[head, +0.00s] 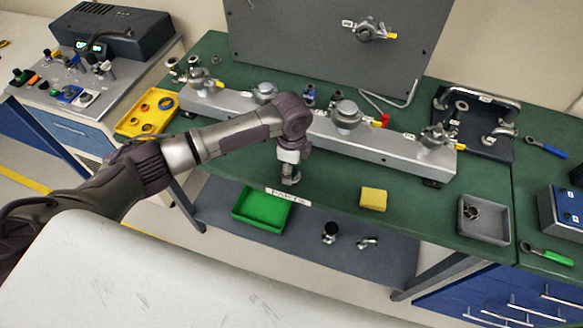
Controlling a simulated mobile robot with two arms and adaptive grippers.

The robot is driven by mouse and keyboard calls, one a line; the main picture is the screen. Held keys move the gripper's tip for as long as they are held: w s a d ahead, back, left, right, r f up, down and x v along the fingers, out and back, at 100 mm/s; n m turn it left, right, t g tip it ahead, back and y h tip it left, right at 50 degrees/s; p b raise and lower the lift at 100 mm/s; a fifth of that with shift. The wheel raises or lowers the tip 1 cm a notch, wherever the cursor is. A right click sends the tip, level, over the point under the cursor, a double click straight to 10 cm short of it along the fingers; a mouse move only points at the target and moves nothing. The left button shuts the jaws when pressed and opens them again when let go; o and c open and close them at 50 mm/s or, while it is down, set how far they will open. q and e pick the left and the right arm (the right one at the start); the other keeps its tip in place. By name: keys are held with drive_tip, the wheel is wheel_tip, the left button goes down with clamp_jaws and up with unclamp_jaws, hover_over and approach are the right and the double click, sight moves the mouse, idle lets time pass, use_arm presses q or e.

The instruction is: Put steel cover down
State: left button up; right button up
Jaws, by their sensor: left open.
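My left gripper (290,174) is open and points down over the front part of the green bench top (335,185), just behind the "PARTS" label (288,196). A small metallic piece shows at its fingertips; I cannot tell whether it is a finger part or the steel cover. No other thing can be surely named as the steel cover. My right gripper is not in view.
A grey rail with metal fittings (385,150) runs behind the gripper. A green tray (262,208), yellow sponge (373,199) and grey tray (484,220) are near the front. A yellow tray (130,125) lies left. Two fittings (330,232) sit on the lower shelf.

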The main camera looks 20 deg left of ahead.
use_arm(q)
wheel_tip(320, 180, up, 12)
drive_tip(key=b, duration=0.2)
drive_tip(key=shift+f, duration=0.15)
idle(0.4)
